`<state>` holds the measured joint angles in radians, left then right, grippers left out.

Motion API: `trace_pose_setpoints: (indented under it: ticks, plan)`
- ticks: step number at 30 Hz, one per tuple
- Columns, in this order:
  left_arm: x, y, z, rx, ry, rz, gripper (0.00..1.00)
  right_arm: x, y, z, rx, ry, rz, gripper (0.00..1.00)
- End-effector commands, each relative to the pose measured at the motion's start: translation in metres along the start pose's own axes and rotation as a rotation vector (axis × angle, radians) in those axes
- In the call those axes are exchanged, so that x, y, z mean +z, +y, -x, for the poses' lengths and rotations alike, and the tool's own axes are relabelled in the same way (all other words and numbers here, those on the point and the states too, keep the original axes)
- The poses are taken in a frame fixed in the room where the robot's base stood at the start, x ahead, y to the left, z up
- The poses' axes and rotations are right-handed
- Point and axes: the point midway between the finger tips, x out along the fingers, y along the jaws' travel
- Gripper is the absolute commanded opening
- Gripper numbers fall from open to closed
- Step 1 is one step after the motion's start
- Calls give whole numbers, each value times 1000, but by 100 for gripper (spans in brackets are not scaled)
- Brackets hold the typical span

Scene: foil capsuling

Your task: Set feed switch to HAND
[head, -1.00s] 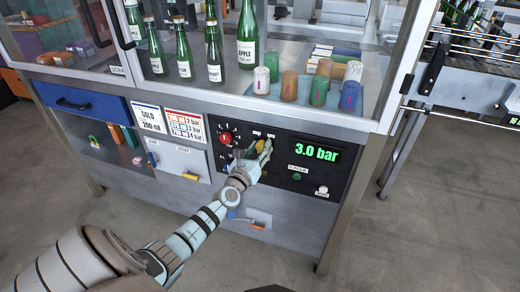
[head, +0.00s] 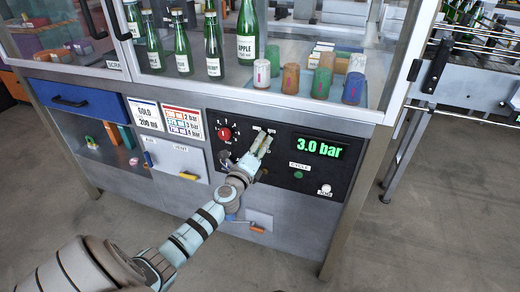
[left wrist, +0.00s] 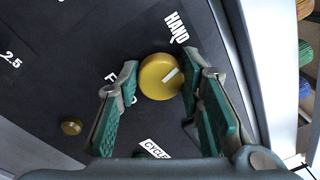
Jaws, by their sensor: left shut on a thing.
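The feed switch is a round yellow knob (left wrist: 160,77) with a white pointer line, on the black control panel (head: 280,182). In the left wrist view its pointer slants toward the upper right, and the HAND label (left wrist: 177,27) is above it, slightly right. A partly covered label starting with F is left of the knob. My left gripper (head: 265,142) is at the panel, its fingers on either side of the knob and shut on it; it also shows in the left wrist view (left wrist: 159,80). In the head view the fingers hide the knob. My right gripper is not in view.
A red dial (head: 224,133) is left of the gripper. The 3.0 bar display (head: 319,148), green CYCLE button (head: 299,175) and a white button (head: 325,189) are to the right. Green bottles (head: 213,48) and coloured capsules (head: 291,79) stand behind the glass above.

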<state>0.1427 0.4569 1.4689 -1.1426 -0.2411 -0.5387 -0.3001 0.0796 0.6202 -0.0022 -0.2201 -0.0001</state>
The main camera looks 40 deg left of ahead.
Motion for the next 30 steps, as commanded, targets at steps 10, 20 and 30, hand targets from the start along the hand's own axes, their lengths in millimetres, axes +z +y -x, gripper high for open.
trace_pose_setpoints:
  ticks: [10, 20, 30]
  plan:
    - [-2, 2, 0, -4, -19, 260, 6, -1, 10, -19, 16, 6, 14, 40]
    - [-1, 2, 0, -5, -27, 374, 6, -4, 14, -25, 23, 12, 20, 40]
    - [-1, 1, 0, -5, -29, 391, 6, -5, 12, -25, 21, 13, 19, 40]
